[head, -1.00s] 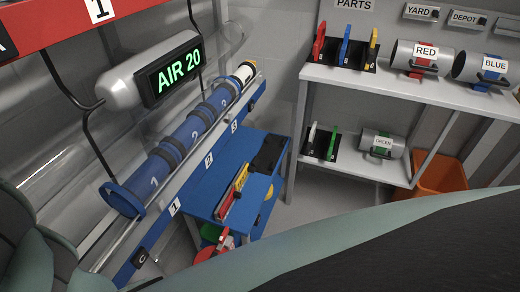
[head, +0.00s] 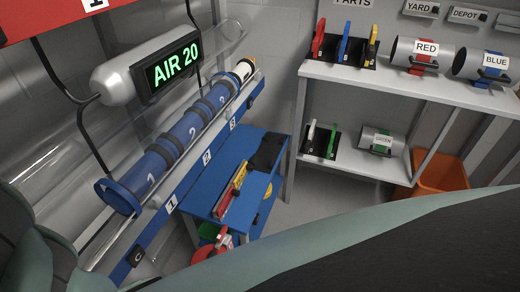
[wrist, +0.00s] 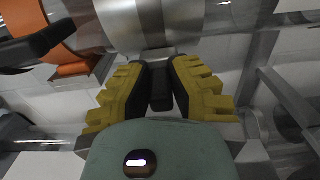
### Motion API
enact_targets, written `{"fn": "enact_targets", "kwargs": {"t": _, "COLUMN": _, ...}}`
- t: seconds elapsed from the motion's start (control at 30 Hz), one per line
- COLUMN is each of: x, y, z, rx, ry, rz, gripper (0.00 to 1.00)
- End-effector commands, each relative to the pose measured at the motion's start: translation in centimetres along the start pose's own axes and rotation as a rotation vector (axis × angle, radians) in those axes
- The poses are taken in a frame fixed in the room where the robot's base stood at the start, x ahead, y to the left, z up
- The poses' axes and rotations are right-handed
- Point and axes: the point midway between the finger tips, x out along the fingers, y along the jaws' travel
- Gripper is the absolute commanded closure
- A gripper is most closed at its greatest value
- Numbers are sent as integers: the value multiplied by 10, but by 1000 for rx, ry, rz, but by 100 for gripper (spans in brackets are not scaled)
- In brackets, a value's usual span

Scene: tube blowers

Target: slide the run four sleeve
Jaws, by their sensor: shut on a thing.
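In the wrist view, my gripper (wrist: 160,95) has its yellow-padded fingers closed on a small black handle (wrist: 160,100). The handle sits below a shiny metal sleeve (wrist: 150,25) on a tube at the top of the view. No number shows on this sleeve, so I cannot tell which run it belongs to. The gripper is not seen in the head view, where only my teal and black arm parts show.
An orange band (wrist: 50,35) and a black lever are left of the sleeve. In the head view, a blue numbered tube (head: 168,155) slants beneath the AIR 20 display (head: 173,68). A blue cart (head: 250,165), shelf (head: 390,82) and orange bin (head: 440,175) stand beyond.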

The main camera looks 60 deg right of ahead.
Motion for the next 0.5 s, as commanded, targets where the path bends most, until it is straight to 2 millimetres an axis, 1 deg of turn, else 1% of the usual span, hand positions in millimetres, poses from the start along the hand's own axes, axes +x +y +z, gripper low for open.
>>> {"fn": "enact_targets", "kwargs": {"t": 0.03, "x": 0, "y": 5, "z": -7, "rx": 8, "ry": -5, "rz": 4, "gripper": 100}}
{"fn": "enact_targets", "kwargs": {"t": 0.2, "x": -1, "y": 15, "z": -7, "rx": 9, "ry": -5, "rz": 9, "gripper": 100}}
{"fn": "enact_targets", "kwargs": {"t": 0.5, "x": 0, "y": 17, "z": -2, "rx": -2, "ry": -1, "rz": 3, "gripper": 100}}
